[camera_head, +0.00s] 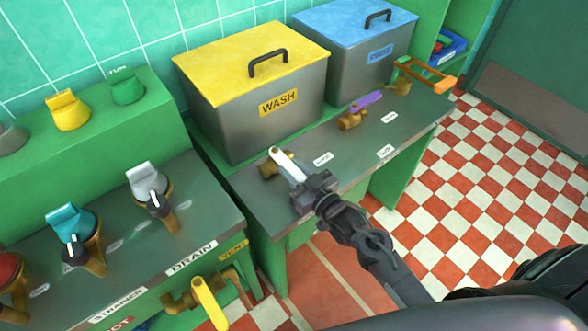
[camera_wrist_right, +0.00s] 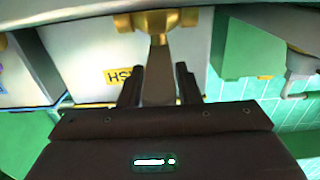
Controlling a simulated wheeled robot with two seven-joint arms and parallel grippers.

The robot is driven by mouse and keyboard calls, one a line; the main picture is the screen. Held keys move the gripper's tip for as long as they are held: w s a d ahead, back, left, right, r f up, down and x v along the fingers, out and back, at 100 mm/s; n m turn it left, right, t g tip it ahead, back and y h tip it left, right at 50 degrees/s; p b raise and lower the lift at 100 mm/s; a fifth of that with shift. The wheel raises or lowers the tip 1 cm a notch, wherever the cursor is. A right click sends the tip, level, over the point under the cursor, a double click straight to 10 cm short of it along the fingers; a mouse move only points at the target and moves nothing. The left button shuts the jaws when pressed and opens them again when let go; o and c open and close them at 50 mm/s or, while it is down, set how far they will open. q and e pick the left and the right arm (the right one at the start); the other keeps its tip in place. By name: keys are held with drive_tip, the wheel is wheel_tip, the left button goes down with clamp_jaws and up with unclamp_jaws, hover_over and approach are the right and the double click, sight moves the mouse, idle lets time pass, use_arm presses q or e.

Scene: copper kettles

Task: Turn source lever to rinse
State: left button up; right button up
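A white lever (camera_head: 287,164) on a brass valve sits at the front of the grey bench, before the yellow-lidded WASH tank (camera_head: 285,103). Its label is too small to read surely. My right gripper (camera_head: 308,188) is at the lever's near end. In the right wrist view the lever (camera_wrist_right: 160,72) runs between the two fingers (camera_wrist_right: 160,85), which look closed in on its sides. The blue-lidded tank (camera_head: 352,65) behind is labelled RINSE, small in view. The lever points toward the bench's front edge, not along it. My left gripper is not in view.
A purple lever (camera_head: 367,100) and an orange lever (camera_head: 431,76) stand further right on the bench. Teal (camera_head: 71,220) and grey (camera_head: 148,180) knobs are on the left counter. A yellow lever (camera_head: 209,303) hangs below its front. The checkered floor at right is clear.

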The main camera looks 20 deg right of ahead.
sight(287, 157)
clamp_jaws()
drive_tip(key=shift+w+d+n+g+y, duration=0.2)
drive_tip(key=shift+d+n+g+y, duration=0.15)
drive_tip(key=shift+n+y, duration=0.25)
drive_tip(key=shift+w+d+n+g+y, duration=0.15)
drive_tip(key=shift+d+n+g+y, duration=0.25)
drive_tip(key=shift+y, duration=0.4)
drive_tip(key=shift+w+d+f+n+g+y+b, duration=0.1)
drive_tip(key=shift+w+d+n+g+y+b, duration=0.2)
drive_tip(key=shift+n+y+b, duration=0.2)
drive_tip(key=shift+w+d+f+n+g+y+b, duration=0.1)
drive_tip(key=shift+d+n+g+y+b, duration=0.05)
drive_tip(key=shift+n+g+y+b, duration=0.3)
drive_tip(key=shift+w+d+r+n+g+y, duration=0.1)
drive_tip(key=shift+d+r+n+g+y, duration=0.1)
drive_tip(key=shift+n+g+y, duration=0.35)
drive_tip(key=shift+o, duration=2.1)
unclamp_jaws()
